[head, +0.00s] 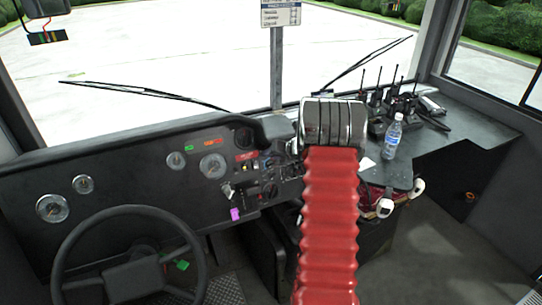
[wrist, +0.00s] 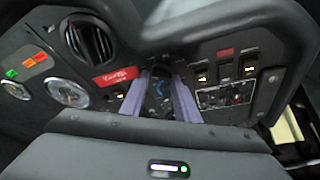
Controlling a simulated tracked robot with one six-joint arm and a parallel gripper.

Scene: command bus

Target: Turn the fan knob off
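In the wrist view a dark round control with blue markings (wrist: 158,88), likely the fan knob, sits on the black dashboard panel. My gripper (wrist: 160,74) reaches toward the panel with its two grey-purple fingers apart, one on each side of this control. The fingers are open and nothing is seen held between them. I cannot tell whether the fingertips touch the panel or the control. In the head view my arm's end covers part of the dashboard, and I cannot tell the fan knob from the other small controls there.
A round air vent (wrist: 88,40) and red label (wrist: 116,77) lie left of the fingers. Lit rocker switches (wrist: 225,72) lie right. The steering wheel (head: 130,262) is at lower left. A water bottle (head: 393,136) and several radios (head: 377,104) stand on the right ledge.

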